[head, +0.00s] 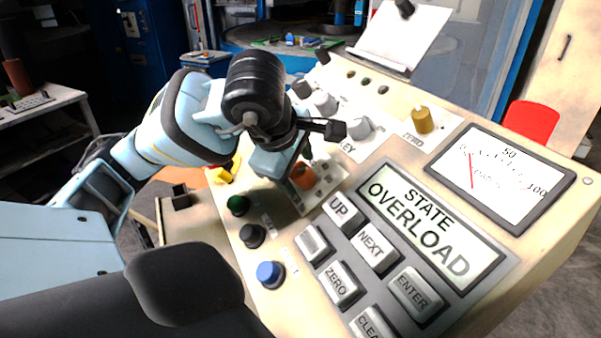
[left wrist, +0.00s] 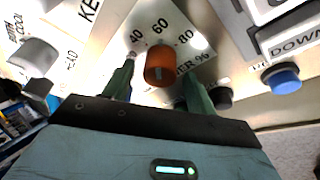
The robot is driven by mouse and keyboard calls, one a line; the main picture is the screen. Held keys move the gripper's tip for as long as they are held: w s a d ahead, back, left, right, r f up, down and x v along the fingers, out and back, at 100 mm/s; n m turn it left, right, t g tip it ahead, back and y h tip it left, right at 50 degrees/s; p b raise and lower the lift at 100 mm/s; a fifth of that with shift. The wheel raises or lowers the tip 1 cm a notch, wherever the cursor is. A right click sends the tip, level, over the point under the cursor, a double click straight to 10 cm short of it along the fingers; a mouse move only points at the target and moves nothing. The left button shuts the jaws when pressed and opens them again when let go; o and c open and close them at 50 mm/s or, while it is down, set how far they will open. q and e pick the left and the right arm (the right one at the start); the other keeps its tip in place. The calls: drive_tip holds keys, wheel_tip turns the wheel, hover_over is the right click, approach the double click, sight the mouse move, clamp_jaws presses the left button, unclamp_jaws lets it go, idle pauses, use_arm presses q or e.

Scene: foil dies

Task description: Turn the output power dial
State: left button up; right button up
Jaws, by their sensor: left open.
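The output power dial is an orange knob (head: 303,176) on a white scale plate of the sloping console. In the left wrist view the orange knob (left wrist: 159,66) sits in front of the scale numbers 40, 60 and 80, with part of a "%" label beside it. My left gripper (left wrist: 158,80) is open, its two dark green fingers on either side of the knob. I cannot tell whether they touch it. In the head view my left gripper (head: 294,160) comes down over the dial and hides part of its plate. My right gripper is not in view.
The console display (head: 425,235) reads "STATE OVERLOAD". A needle meter (head: 500,180) is to its right. Grey keys (head: 342,283), a blue button (head: 270,274), a green button (head: 237,205) and a yellow knob (head: 422,119) surround the dial. A grey knob (left wrist: 35,53) is left of it.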

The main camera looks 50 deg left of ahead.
use_arm(q)
drive_tip(key=shift+w+a+f, duration=0.15)
drive_tip(key=shift+w+f, duration=0.2)
drive_tip(key=shift+f, duration=0.25)
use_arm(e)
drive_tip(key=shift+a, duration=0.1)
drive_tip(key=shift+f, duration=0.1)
use_arm(q)
drive_tip(key=c, duration=1)
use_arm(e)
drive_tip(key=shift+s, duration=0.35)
